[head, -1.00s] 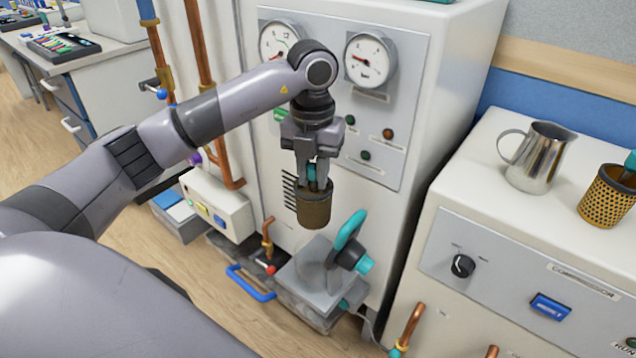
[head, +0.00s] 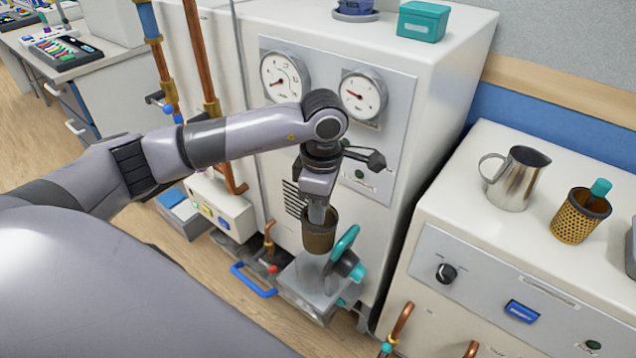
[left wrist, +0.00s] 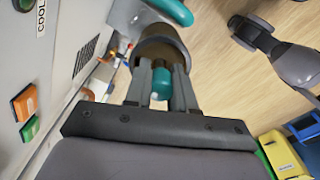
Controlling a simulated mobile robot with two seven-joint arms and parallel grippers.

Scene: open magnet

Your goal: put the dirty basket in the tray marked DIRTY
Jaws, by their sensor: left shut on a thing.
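My left gripper (head: 317,217) points down and is shut on the teal knob of a dark brown basket (head: 320,238). The left wrist view shows the teal knob (left wrist: 162,82) between the two fingers and the basket's rim (left wrist: 160,42) beyond them. The basket hangs upright in front of the tall white cabinet, just above and left of a teal handwheel (head: 345,242). A second, golden perforated basket (head: 578,220) with a teal knob stands on the right machine. I cannot make out a tray marked DIRTY. My right gripper is not in view.
A grey block (head: 310,285) with the handwheel projects low from the cabinet (head: 440,100), below the held basket. Copper pipes (head: 200,60) run up at left. A steel jug (head: 515,178) stands on the right machine (head: 470,230). Open floor (head: 60,140) lies left.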

